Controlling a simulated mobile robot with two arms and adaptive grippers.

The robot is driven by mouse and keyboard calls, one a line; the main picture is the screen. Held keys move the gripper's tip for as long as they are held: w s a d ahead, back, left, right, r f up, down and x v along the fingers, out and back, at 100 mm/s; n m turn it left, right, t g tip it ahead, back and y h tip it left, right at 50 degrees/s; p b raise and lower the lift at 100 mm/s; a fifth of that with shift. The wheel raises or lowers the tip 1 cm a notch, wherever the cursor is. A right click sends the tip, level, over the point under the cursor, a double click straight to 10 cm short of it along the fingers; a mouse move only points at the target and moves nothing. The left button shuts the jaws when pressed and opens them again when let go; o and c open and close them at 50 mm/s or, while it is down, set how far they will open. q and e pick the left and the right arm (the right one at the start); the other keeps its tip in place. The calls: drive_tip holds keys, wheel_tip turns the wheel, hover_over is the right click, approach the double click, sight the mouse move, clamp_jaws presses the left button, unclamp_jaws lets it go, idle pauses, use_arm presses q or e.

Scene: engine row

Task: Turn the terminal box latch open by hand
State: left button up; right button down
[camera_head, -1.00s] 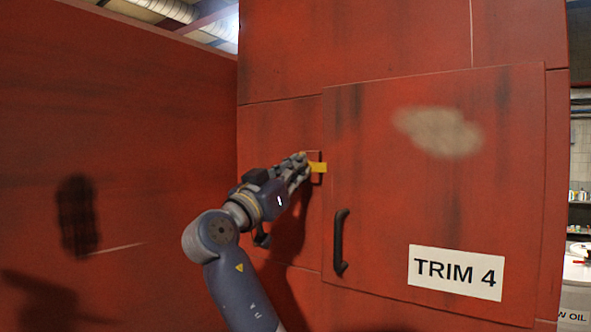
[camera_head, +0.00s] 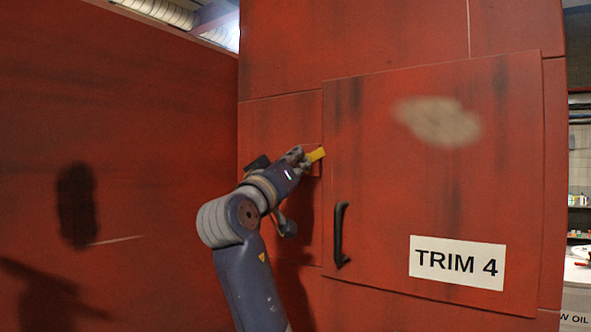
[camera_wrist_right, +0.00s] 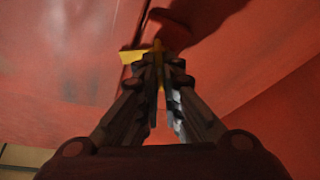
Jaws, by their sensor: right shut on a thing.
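The red terminal box door (camera_head: 390,190) fills the right of the head view and appears flush in its red surround. The yellow latch (camera_head: 317,155) sits at the door's left edge and is tilted, its right end higher. My right gripper (camera_head: 306,157) is shut on the latch from the left and hides part of it. In the right wrist view the latch (camera_wrist_right: 132,57) shows at the shut fingertips (camera_wrist_right: 157,62), sticking out to the left. My left gripper is not in view.
A black handle (camera_head: 340,235) stands out from the door's left side, below the latch. A white "TRIM 4" label (camera_head: 456,262) is on the door. A large red wall (camera_head: 150,170) stands close on the left. Shelves and a white drum show at the far right.

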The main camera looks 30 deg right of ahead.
drive_tip(key=n+y+p, duration=0.1)
drive_tip(key=n+y, duration=0.1)
drive_tip(key=n, duration=0.3)
drive_tip(key=n+y+p, duration=0.1)
drive_tip(key=n, duration=0.3)
drive_tip(key=r+n+y+p, duration=0.1)
drive_tip(key=n+y, duration=0.1)
drive_tip(key=n, duration=0.3)
drive_tip(key=shift+s+r+n+t+y, duration=0.1)
drive_tip(key=shift+s+n+t+y, duration=0.2)
drive_tip(key=shift+t, duration=0.1)
drive_tip(key=c, duration=1.8)
unclamp_jaws()
drive_tip(key=shift+w, duration=0.1)
drive_tip(key=shift+f, duration=0.25)
drive_tip(key=shift+w+d+f, duration=0.1)
